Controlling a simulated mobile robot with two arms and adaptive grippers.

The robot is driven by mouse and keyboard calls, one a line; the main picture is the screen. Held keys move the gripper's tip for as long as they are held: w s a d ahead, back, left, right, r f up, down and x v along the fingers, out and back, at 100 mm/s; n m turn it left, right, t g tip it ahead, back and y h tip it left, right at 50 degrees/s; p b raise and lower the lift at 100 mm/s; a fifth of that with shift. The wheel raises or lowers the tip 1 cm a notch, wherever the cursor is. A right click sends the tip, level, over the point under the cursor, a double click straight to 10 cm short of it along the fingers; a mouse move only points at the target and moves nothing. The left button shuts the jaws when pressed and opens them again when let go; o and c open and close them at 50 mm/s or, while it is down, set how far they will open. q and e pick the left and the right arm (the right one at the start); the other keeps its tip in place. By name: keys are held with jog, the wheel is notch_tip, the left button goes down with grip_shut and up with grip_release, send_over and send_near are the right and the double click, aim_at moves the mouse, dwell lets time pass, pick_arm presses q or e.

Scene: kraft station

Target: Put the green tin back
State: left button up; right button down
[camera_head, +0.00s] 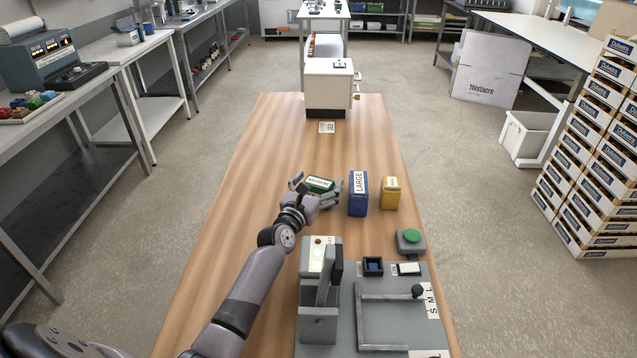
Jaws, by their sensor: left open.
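The green tin (320,184) stands on the wooden table, left of a blue tin (358,194) labelled LARGE and a yellow tin (390,193). My left gripper (317,186) is open, with one finger on the left of the green tin and the other on its right, near the blue tin. The gripper covers the lower part of the green tin, and I cannot tell whether the fingers touch it. My right gripper is not in view.
A grey machine (319,310) with a lever plate (390,340) and a green button box (411,241) stand at the near right. A white box unit (328,84) stands at the table's far end. The wooden table (240,200) is clear on the left.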

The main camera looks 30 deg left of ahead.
pick_arm(q)
jog(key=shift+r, duration=0.15)
jog(key=shift+s+p, duration=0.2)
jog(key=shift+p, duration=0.15)
jog(key=s+p, duration=0.1)
jog(key=s, duration=0.2)
jog(key=s+p, duration=0.1)
jog(key=s, duration=0.3)
jog(key=s+p, duration=0.1)
jog(key=s, duration=0.2)
jog(key=shift+s+d, duration=0.25)
jog(key=shift+d, duration=0.05)
jog(key=shift+s, duration=0.6)
